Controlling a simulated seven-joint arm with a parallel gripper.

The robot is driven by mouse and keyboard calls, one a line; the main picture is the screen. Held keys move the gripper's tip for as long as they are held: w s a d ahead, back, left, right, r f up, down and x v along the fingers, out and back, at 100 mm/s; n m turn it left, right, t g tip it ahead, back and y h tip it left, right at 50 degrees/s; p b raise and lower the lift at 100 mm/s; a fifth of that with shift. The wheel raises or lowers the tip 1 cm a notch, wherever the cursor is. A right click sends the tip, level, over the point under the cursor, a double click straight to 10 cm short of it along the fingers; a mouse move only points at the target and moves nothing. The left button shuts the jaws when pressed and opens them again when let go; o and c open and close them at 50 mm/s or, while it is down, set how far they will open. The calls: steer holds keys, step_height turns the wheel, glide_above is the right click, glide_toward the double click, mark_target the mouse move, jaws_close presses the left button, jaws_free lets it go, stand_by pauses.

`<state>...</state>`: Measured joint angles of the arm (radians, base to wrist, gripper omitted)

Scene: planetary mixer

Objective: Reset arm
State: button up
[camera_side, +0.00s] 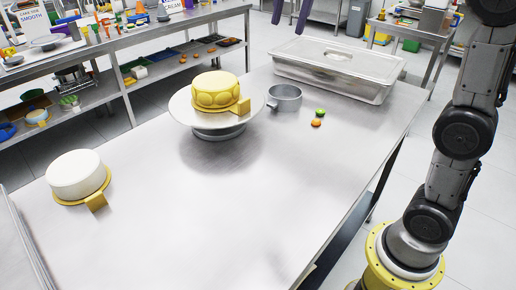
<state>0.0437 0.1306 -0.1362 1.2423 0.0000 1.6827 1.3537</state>
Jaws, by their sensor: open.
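My gripper (290,12) shows only as two dark, spread fingers at the top edge of the side view. It is open with nothing between the fingers, high above the back of the steel table (240,210). The rest of the gripper is cut off by the frame. A yellow cake (215,88) on a gold board sits on a round turntable (190,118) near the middle. A white cake (76,174) on a gold board lies at the left. A small grey round pan (285,97) stands right of the turntable.
A green piece (320,112) and an orange piece (316,123) lie near the pan. Crowded shelves (120,45) stand behind at the left. The table's front is clear.

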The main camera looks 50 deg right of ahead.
steer(key=s+a+f+n+t, duration=0.1)
steer(key=s+f+n, duration=0.15)
steer(key=s, duration=0.65)
steer(key=s+f+n+t, duration=0.1)
steer(key=s+f+n, duration=0.4)
steer(key=f, duration=0.4)
steer(key=s+f+n+t, duration=0.1)
steer(key=s+f+n, duration=0.5)
steer(key=f+n, duration=0.2)
steer(key=shift+a+f, duration=0.3)
steer(key=shift+f, duration=0.15)
